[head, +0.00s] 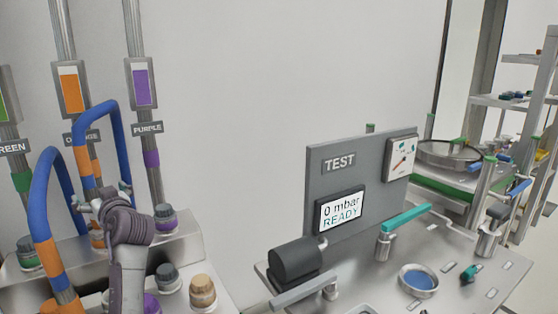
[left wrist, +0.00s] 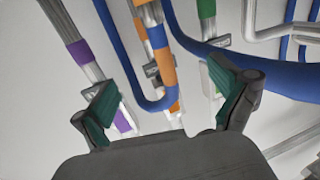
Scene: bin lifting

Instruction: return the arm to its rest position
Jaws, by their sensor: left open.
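My left arm (head: 128,262) rises at the lower left of the head view. Its left gripper (head: 105,197) is in front of the orange-marked pipe and hoses there, partly hidden by the wrist. In the left wrist view the left gripper (left wrist: 168,95) has its two green-padded fingers wide apart with nothing between them. Beyond the fingers are a blue hose (left wrist: 128,62) with orange bands and a purple-banded pipe (left wrist: 78,50). I cannot tell how far they are from the fingertips. My right gripper is in neither view.
Blue hoses (head: 40,200) stand close to my left arm. Capped ports (head: 203,290) sit on a grey bench beside it. A test station with a grey panel (head: 350,170) and a screen (head: 341,211) reading "0 mbar READY" stands right. The wall between is clear.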

